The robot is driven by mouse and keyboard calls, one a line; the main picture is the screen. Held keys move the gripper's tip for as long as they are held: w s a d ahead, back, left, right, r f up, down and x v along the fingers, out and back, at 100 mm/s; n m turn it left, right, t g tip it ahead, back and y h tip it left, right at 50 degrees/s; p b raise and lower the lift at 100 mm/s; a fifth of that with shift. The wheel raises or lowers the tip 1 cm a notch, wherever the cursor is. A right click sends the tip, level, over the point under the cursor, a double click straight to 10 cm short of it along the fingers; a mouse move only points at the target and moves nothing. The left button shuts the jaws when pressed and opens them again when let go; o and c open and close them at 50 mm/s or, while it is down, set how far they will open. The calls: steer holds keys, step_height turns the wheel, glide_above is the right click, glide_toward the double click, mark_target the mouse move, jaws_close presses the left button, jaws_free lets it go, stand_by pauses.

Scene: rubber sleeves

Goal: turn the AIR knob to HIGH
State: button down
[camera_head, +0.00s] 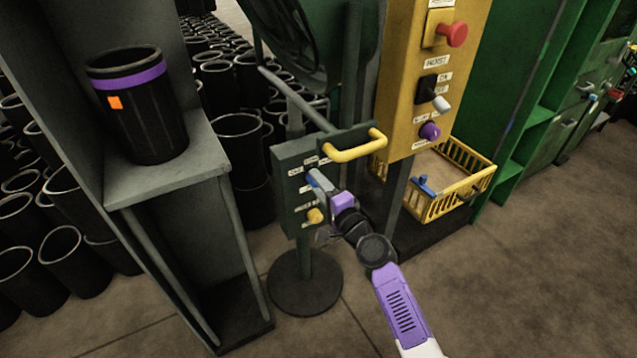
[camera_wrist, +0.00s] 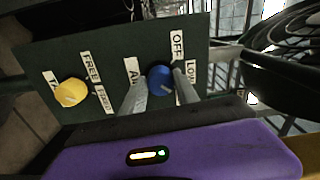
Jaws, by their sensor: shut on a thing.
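The AIR knob is a blue round knob (camera_wrist: 159,77) on a dark green panel (camera_wrist: 215,60) in the wrist view. My gripper (camera_wrist: 160,88) is shut on it, one grey finger on each side. An AIR label (camera_wrist: 132,71), partly hidden, is left of the knob. OFF (camera_wrist: 177,44) and LOW (camera_wrist: 192,73) labels are on its right. No HIGH label is readable, and I cannot tell where the knob points. In the head view my gripper (camera_head: 322,187) is at the front of the same panel (camera_head: 291,165), which stands on a post.
A yellow knob (camera_head: 315,215) is lower on the panel, and a yellow handle (camera_head: 355,147) juts out above my gripper. A yellow control box (camera_head: 408,85) and a yellow basket (camera_head: 462,172) stand to the right. A black sleeve (camera_head: 140,115) stands on a grey shelf at left.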

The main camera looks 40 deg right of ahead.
steer(key=shift+m, duration=0.6)
steer(key=c, duration=0.9)
jaws_free()
steer(key=shift+s, duration=0.1)
steer(key=v, duration=0.7)
steer(key=shift+s+a, duration=0.1)
steer(key=shift+s, duration=0.2)
